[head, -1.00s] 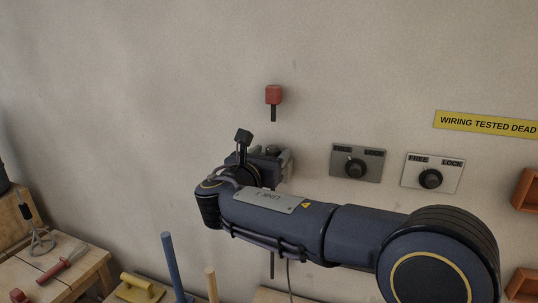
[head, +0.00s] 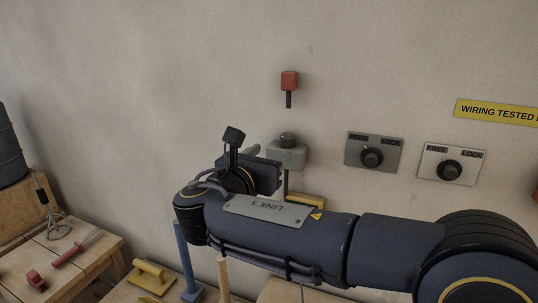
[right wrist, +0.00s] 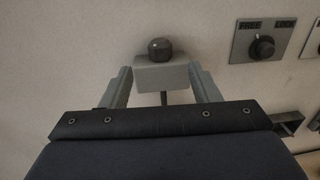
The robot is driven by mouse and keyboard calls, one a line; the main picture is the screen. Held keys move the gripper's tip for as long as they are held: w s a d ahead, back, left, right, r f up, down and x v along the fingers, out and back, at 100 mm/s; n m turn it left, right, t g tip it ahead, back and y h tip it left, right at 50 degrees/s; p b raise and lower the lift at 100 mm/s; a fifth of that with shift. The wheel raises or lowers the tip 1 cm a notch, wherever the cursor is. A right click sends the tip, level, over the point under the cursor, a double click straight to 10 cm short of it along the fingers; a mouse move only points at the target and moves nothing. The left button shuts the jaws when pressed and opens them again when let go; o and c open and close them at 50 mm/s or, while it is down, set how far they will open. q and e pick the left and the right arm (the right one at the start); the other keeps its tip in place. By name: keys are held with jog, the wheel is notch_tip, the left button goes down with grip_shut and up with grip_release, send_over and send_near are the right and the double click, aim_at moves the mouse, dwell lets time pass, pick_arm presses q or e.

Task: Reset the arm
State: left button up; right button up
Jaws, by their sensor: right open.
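My right arm reaches in from the right of the head view. Its gripper (head: 262,163) is at the wall side of the wrist, partly hidden by the wrist. In the right wrist view the two grey fingers of my right gripper (right wrist: 161,72) stand apart, with nothing held between them. A grey block with a dark round knob (head: 288,152) is just beyond the gripper in the head view. The block also shows between the fingertips in the right wrist view (right wrist: 161,74); whether they touch cannot be told. My left gripper is in neither view.
A red-headed piece (head: 289,80) is on the wall above. Two FREE/LOCK dial plates (head: 373,152) (head: 450,164) are to the right, below a yellow sign (head: 497,111). A wooden bench (head: 62,255) with tools is at lower left. The upper-left wall is bare.

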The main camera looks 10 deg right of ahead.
jog(key=s+d+f+m+g+y, duration=0.35)
jog(key=s+d+f+m, duration=0.25)
jog(key=d+f, duration=0.2)
jog(key=s+d+f+m+g+y, duration=0.2)
jog(key=s+d+f+m+g, duration=0.35)
jog(key=d+f, duration=0.35)
jog(key=s+a+f+m+y, duration=0.4)
jog(key=s+m, duration=0.5)
jog(key=s+a+f+m+y, duration=0.4)
jog(key=s+m+y, duration=0.1)
jog(key=s+m, duration=0.4)
jog(key=shift+f+m, duration=0.4)
jog(key=shift+m, duration=0.05)
